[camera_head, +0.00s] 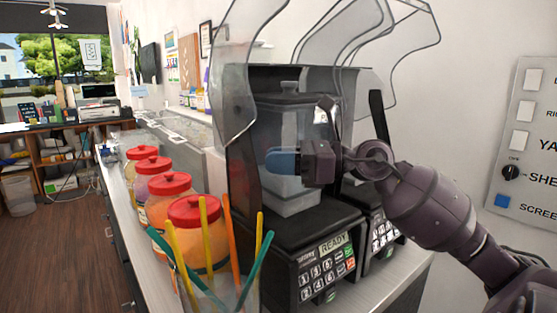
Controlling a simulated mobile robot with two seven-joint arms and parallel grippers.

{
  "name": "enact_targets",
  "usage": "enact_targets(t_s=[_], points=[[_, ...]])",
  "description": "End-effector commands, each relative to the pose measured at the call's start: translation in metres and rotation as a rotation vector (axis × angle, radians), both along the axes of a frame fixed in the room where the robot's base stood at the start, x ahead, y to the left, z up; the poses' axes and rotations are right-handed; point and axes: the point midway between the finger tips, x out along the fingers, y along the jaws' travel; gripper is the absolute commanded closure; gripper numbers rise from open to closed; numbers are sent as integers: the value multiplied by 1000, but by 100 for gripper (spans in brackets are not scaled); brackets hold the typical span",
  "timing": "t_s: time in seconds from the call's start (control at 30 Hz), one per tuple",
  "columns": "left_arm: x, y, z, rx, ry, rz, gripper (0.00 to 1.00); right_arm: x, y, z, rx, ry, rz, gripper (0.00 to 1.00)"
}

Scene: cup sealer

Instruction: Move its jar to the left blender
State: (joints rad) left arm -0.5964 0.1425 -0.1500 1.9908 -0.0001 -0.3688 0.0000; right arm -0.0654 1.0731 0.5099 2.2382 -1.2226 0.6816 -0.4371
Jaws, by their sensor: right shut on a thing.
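The left blender (310,239) is a black unit with a READY display, a keypad and a raised clear cover (232,80). A clear grey jar (293,195) with a lid stands upright inside its housing, above the black base. The jar's bottom looks at or very near the base top; I cannot tell if it is fully seated. My right gripper (284,160) reaches in from the right, its blue fingertip against the jar's side, shut on the jar. The far finger is hidden. My left gripper is not in view.
A second blender (384,235) stands close on the right, partly behind my right arm. Jars with red lids (197,211) line the counter at left. A cup of coloured straws (235,290) stands in front. A switch panel (525,145) is on the right wall.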

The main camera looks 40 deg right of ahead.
Motion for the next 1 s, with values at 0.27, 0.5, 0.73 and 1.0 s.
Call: enact_targets(t_s=[0.27,0.5,0.73,1.0], points=[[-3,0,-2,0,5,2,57,0,0,1,-3,-8,-1,67],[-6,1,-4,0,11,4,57,0,0,0,-1,-4,-1,52],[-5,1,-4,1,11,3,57,-2,-3,-3,4,6,0,52],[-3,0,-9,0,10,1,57,-26,-26,-3,4,3,-2,52]])
